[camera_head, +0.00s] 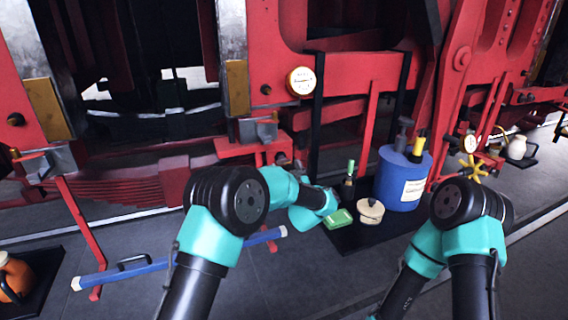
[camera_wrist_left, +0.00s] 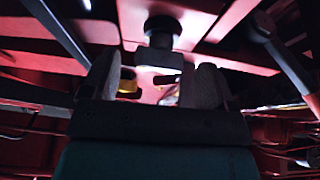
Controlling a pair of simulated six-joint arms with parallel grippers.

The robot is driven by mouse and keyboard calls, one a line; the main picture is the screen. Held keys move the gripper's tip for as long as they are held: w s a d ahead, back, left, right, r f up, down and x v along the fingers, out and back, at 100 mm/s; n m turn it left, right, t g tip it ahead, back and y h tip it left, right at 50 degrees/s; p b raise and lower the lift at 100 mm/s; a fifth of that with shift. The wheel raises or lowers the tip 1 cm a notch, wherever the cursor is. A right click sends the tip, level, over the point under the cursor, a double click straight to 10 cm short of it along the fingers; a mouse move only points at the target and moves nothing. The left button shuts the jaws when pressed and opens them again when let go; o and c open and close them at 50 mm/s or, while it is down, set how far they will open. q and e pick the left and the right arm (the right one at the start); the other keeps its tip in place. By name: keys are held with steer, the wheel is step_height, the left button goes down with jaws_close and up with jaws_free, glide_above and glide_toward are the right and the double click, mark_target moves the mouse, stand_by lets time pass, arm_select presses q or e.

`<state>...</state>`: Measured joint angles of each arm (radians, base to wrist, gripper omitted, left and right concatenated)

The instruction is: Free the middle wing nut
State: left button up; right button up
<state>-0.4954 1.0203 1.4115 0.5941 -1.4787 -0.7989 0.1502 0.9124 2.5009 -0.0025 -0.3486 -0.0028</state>
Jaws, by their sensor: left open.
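I cannot make out a wing nut for certain in either view. In the left wrist view a dark round knob with a grey block under it (camera_wrist_left: 163,58) shows ahead, between the two fingers of my left gripper (camera_wrist_left: 152,75). The fingers are apart, with a gap between them; I cannot tell whether they touch the block. In the head view my left arm bends at its elbow and reaches right, toward the red frame; its fingers are hard to make out there. A yellow star-shaped handle (camera_head: 472,168) shows beyond my right arm. My right gripper is not seen.
A blue drum (camera_head: 402,180), a cream tin (camera_head: 370,211), a green block (camera_head: 338,218) and a dark bottle stand on a black mat. A blue bar (camera_head: 150,266) lies on the floor. An orange jug (camera_head: 14,278) stands at left. Red frame posts surround the work area.

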mark_target(283, 161)
arm_select(q)
steer(key=shift+x, duration=1.3)
steer(key=shift+c, duration=0.4)
steer(key=c, duration=0.8)
steer(key=shift+c, duration=0.2)
